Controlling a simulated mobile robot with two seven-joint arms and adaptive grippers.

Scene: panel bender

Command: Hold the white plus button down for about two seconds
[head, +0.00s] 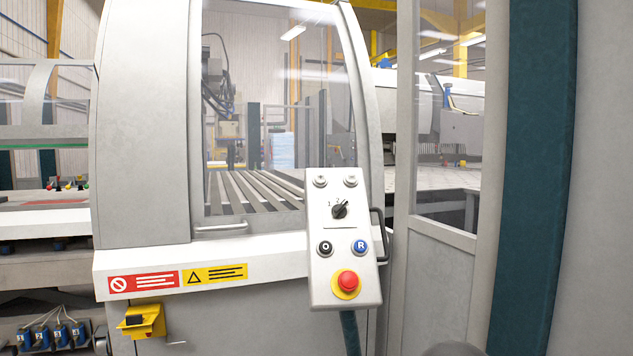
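A pale control box (343,265) stands upright in front of the machine, right of the picture's middle. Two small white buttons sit side by side at its top, the left white button (320,181) and the right white button (350,181). Their marks are too small to tell which one bears the plus. Neither of my grippers shows in the head view, so nothing is seen touching the buttons.
Below the white buttons are a black rotary switch (340,209), a black O button (325,248), a blue R button (360,246) and a red mushroom button (348,281) on yellow. A teal post (535,180) stands right.

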